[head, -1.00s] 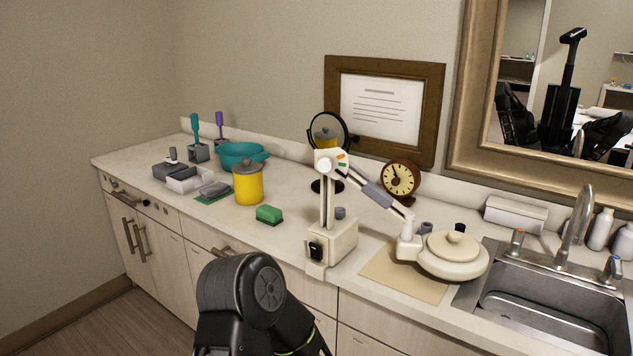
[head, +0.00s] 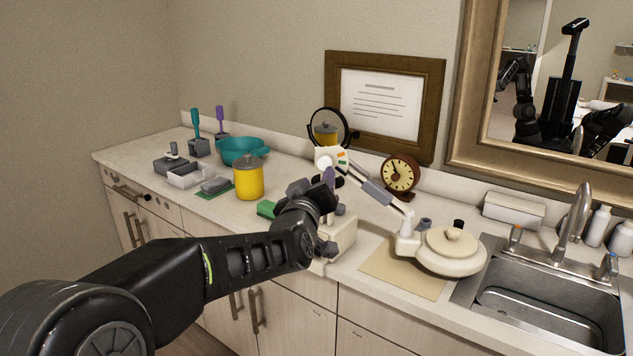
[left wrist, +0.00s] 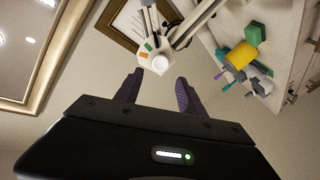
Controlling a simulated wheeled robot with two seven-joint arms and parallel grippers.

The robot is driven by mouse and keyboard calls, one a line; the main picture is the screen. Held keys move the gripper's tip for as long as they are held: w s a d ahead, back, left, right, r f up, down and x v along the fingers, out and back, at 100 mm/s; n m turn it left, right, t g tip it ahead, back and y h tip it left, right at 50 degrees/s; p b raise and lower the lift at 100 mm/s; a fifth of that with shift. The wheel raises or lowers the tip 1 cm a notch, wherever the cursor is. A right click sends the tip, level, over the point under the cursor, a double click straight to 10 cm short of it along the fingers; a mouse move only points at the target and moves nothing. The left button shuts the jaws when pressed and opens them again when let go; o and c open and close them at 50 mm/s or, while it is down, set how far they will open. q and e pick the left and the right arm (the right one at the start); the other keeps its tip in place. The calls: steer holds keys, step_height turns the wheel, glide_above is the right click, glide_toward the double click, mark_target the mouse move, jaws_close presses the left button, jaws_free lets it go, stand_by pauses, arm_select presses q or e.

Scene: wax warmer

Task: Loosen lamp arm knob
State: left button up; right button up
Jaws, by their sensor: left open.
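The white jointed lamp arm (head: 392,202) rises from a cream base block (head: 343,238) on the counter and slopes down to the right. At its upper elbow is a round white knob (head: 324,162), which also shows in the left wrist view (left wrist: 160,64). My left gripper (head: 328,178) is at the elbow and partly hides the upright post. In the left wrist view my left gripper (left wrist: 158,80) is open and empty. Its two dark fingers lie either side of the knob's line, with the knob just beyond the tips. Contact cannot be told. My right gripper is not in view.
A yellow canister (head: 249,181) and a green sponge (head: 266,208) stand left of the lamp. A round mirror (head: 343,115) and a clock (head: 400,175) stand behind. A lidded cream pot (head: 450,252) and a sink (head: 545,310) are at right.

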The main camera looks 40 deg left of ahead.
mark_target(324, 165)
arm_select(q)
steer(key=shift+w, duration=0.15)
steer(key=shift+p+x, duration=2.45)
steer(key=shift+x, duration=1.2)
steer(key=shift+f, duration=0.15)
steer(key=shift+w+a+b, duration=0.1)
steer(key=shift+b, duration=0.4)
steer(key=shift+c, duration=0.2)
